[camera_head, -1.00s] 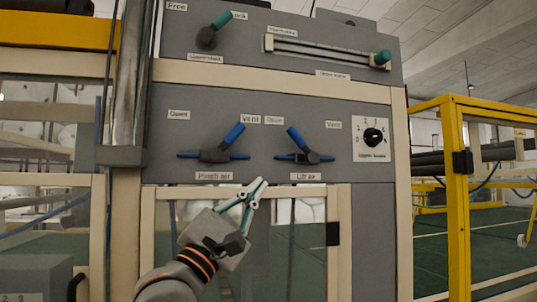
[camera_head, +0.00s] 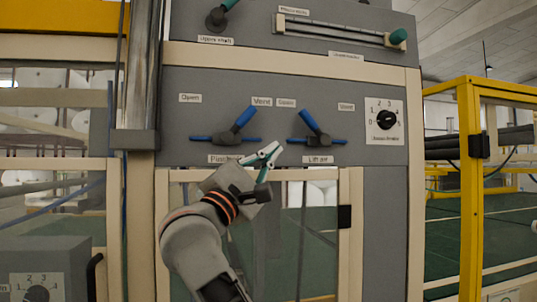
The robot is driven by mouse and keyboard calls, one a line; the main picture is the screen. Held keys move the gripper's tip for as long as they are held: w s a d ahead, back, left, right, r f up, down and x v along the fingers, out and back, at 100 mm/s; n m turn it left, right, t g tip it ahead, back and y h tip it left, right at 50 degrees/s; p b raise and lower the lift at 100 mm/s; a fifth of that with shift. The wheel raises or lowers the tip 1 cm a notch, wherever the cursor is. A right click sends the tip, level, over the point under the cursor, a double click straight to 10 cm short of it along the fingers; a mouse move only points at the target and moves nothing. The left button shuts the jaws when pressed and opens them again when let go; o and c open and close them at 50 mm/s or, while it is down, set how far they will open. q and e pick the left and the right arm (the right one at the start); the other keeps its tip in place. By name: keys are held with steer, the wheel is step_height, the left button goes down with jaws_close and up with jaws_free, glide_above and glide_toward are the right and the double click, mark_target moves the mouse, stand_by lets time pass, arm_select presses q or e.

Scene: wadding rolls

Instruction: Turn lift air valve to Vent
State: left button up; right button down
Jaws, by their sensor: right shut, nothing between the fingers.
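The lift air valve (camera_head: 313,127) is on the grey panel, right of centre, above the label "Lift air" (camera_head: 318,160). Its blue handle leans up to the left, toward the "Open" label (camera_head: 286,102). The "Vent" label (camera_head: 346,106) is to its upper right. My right gripper (camera_head: 272,153) is shut and empty, below and left of the lift air valve, and apart from its handle. Its fingers are pale green and white. My left gripper is not in view.
The pinch air valve (camera_head: 236,127) stands close on the left, its blue handle leaning up right toward its own "Vent" label (camera_head: 262,101). A rotary knob (camera_head: 386,119) is to the right. Above is a slider with a green knob (camera_head: 398,36). A glazed cream-framed door (camera_head: 344,250) is below.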

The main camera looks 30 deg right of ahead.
mark_target(312, 128)
steer(key=p+x, duration=0.1)
steer(key=x, duration=0.4)
steer(key=shift+d+r, duration=0.2)
steer(key=shift+r, duration=0.05)
steer(key=shift+s+d+r, duration=0.25)
steer(key=shift+d+r, duration=0.25)
steer(key=shift+d, duration=0.05)
steer(key=shift+s+d+r, duration=0.3)
steer(key=shift+d+r, duration=0.15)
steer(key=shift+d, duration=0.15)
steer(key=shift+s+d+r+p, duration=0.1)
steer(key=shift+d+r+p, duration=0.1)
steer(key=shift+d+p, duration=0.1)
